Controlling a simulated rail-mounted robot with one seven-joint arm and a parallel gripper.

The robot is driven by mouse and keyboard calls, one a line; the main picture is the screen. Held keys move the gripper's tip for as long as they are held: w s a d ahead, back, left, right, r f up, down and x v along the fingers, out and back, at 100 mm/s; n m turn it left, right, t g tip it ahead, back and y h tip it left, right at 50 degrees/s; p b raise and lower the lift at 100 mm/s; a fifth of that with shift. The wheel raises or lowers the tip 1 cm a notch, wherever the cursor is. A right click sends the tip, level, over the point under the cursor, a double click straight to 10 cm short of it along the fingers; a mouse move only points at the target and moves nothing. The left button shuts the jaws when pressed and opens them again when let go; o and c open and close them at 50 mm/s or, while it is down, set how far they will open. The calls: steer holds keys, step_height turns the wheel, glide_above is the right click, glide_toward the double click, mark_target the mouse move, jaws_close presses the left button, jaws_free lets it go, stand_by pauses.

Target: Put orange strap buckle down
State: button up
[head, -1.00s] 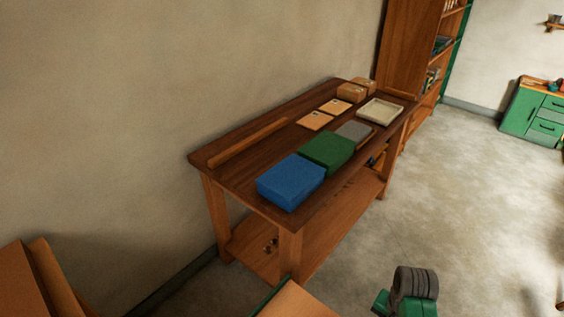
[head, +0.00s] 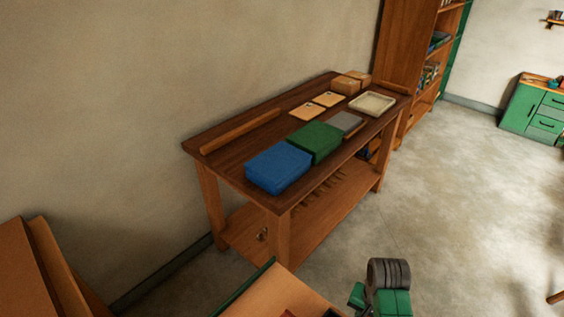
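I cannot make out an orange strap buckle in the head view. My gripper's fingers do not show, so what it may hold is hidden. A dark brown wooden workbench (head: 235,160) stands against the wall. On its near end lie a blue block (head: 278,167) and a green block (head: 314,142) side by side. A grey flat piece (head: 346,122) lies beyond them.
A pale shallow tray (head: 372,103), small wooden boxes (head: 346,85), flat light-wood pieces (head: 303,110) and a long wooden bar (head: 240,132) are on the bench. A wooden surface (head: 262,296) with a green edge is at the bottom. Open floor (head: 450,200) lies right.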

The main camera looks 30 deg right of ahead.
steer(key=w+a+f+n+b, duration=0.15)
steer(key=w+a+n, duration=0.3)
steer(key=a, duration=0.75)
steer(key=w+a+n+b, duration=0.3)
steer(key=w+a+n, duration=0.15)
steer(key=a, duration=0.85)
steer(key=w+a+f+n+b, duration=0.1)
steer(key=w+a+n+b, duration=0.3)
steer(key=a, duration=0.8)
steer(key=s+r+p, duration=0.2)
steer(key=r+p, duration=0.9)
steer(key=p, duration=0.2)
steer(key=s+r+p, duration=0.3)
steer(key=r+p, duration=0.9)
steer(key=p, duration=0.1)
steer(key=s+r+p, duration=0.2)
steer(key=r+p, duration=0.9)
steer(key=p, duration=0.2)
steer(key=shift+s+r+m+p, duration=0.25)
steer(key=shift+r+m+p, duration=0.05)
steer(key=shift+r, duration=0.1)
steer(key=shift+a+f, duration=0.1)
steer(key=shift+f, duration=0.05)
